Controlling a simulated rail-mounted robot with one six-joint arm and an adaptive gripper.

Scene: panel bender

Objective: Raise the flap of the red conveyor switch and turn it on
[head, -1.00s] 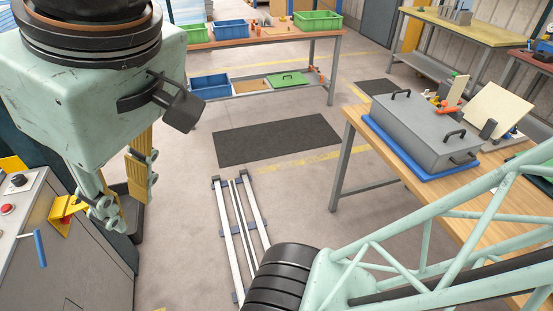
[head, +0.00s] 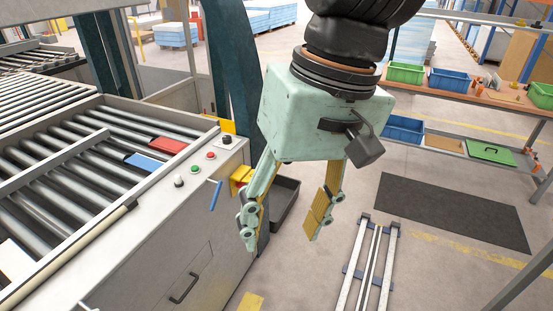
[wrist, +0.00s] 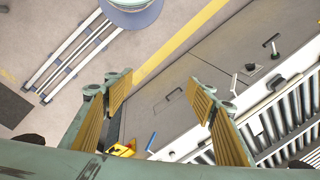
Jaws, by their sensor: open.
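A yellow housing (head: 240,178) with a little red on it is fixed to the end side of the grey conveyor console. It also shows, partly hidden by my gripper, in the wrist view (wrist: 124,149). It may be the red switch; I cannot make out a flap or its position. A blue handle (head: 215,195) sticks out beside it, and shows in the wrist view (wrist: 151,141). My gripper (head: 283,232) is open and empty, pointing down. In the head picture it is just right of the housing, with no clear contact; the wrist view shows its spread fingers (wrist: 160,97).
The console top carries a green button (head: 195,169), a red button (head: 210,155) and a black knob (head: 227,140). Red (head: 168,145) and blue (head: 146,163) pieces lie on the rollers. A dark bin (head: 284,200) stands behind my gripper. Floor rails (head: 368,268) run at right.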

